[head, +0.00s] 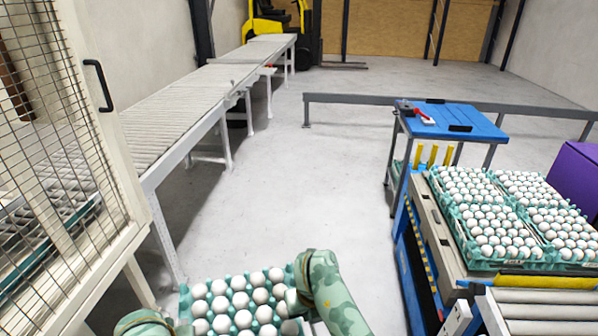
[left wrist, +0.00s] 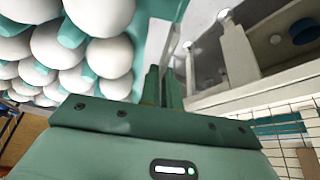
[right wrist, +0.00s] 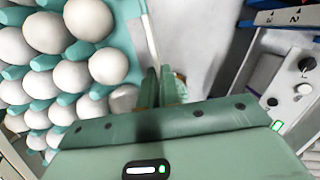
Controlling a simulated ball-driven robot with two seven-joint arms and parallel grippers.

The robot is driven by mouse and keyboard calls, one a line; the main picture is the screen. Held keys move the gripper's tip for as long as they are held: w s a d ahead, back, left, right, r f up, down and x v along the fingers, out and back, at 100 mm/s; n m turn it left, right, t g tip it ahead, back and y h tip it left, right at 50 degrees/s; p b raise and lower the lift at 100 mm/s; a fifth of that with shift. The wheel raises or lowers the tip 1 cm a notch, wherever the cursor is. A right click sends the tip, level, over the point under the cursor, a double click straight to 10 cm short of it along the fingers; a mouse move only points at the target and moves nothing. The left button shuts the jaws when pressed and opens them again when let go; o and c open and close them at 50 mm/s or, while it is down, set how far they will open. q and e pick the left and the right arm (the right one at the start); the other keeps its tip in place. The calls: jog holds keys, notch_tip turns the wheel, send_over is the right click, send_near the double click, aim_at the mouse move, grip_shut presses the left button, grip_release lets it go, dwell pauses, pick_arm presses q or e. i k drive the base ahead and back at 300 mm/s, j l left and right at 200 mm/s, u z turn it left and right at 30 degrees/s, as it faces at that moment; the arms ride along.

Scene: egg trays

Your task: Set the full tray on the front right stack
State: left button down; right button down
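A full teal tray (head: 184,301) of white eggs is at the bottom of the head view, held level between my two arms. The tray also shows in the left wrist view (left wrist: 158,40) and the right wrist view (right wrist: 137,30). My left gripper (left wrist: 163,86) and my right gripper (right wrist: 158,86) have their fingers close together on the tray's rim at opposite sides; the fingertips are partly hidden. The front right stack (head: 574,266) is at the right, topped with eggs, beside the front left stack (head: 490,264). Two more egg-filled stacks stand behind them.
A blue-topped table (head: 455,121) stands behind the stacks, and a purple box (head: 575,180) at their right. A roller conveyor (head: 190,95) and a mesh cage (head: 60,120) are at the left. The floor (head: 310,190) between is clear.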

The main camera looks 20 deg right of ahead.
aim_at(498, 226)
jog(key=i+z, duration=0.3)
jog(key=i, duration=0.2)
jog(key=i+z, duration=0.25)
jog(key=i, duration=0.3)
jog(key=i+j+z, duration=0.1)
jog(key=i+z, duration=0.25)
jog(key=i, duration=0.65)
jog(key=i+z, duration=0.55)
jog(key=z, duration=0.2)
jog(key=i+z, duration=0.35)
jog(key=i+l+z, duration=0.1)
jog(key=i+z, duration=0.35)
jog(key=z, duration=0.25)
jog(key=i+z, duration=0.25)
jog(key=z, duration=0.8)
